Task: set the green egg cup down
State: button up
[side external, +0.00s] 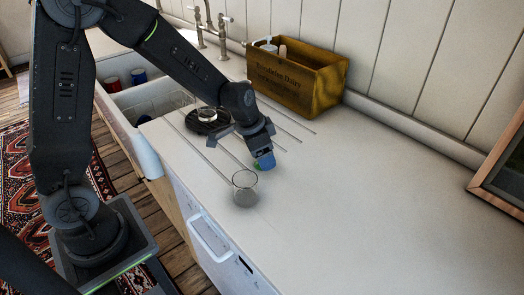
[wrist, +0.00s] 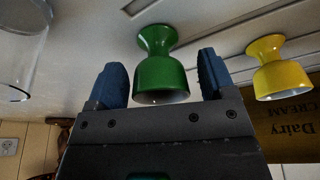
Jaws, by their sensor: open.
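The green egg cup (wrist: 160,72) stands on the white countertop (wrist: 90,55), its foot against the surface; the wrist view is upside down. My gripper (wrist: 160,64) is open around it, with a blue finger on each side and a visible gap between each finger and the cup. In the side external view my gripper (side external: 263,161) is low over the counter and hides most of the cup, leaving only a sliver of green (side external: 256,165).
A yellow egg cup (wrist: 280,70) stands beside the green one. A clear glass (side external: 245,188) is close by. A wooden dairy crate (side external: 295,80) and a black dish (side external: 205,124) with a glass jar stand farther back. The counter's right side is clear.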

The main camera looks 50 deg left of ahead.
jog(key=v, duration=1.2)
jog(key=s+r+n+t, duration=0.1)
jog(key=s+r+n, duration=0.1)
jog(key=s, duration=0.6)
jog(key=s+r+n+t+y, duration=0.1)
jog(key=s+r+n, duration=0.1)
jog(key=s, duration=0.7)
jog(key=shift+d+r+n, duration=0.3)
jog(key=shift+d+r, duration=0.1)
jog(key=shift+r, duration=0.15)
